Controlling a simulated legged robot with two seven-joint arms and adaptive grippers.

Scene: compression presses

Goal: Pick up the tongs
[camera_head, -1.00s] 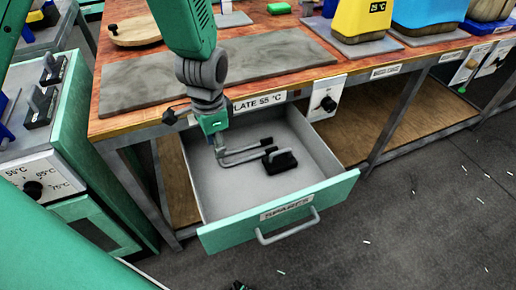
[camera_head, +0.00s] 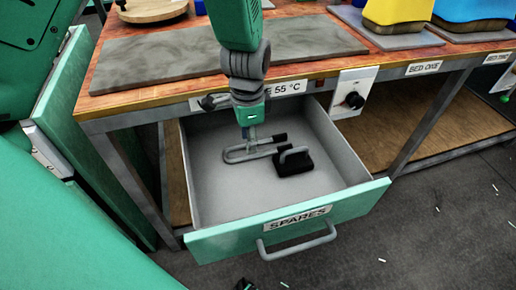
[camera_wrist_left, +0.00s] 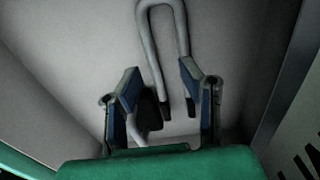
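The tongs (camera_head: 240,156) are a grey U-shaped piece with black tips, lying in the open drawer (camera_head: 215,200). In the left wrist view the tongs (camera_wrist_left: 178,15) have their bend at the top and black tips lower down. My left gripper (camera_head: 252,136) points down into the drawer, over the tongs. In the left wrist view the left gripper (camera_wrist_left: 160,75) has its fingers apart, with the tongs showing between them. I cannot tell how far above the tongs the fingers are. My right gripper is not in view.
A black block (camera_head: 297,165) with a grey handle lies against or beside the tongs' tips. The drawer's green front (camera_head: 290,225) reads "SPARES". The workbench edge (camera_head: 160,108) stands close behind my left arm. A knob panel (camera_head: 350,97) is to the right.

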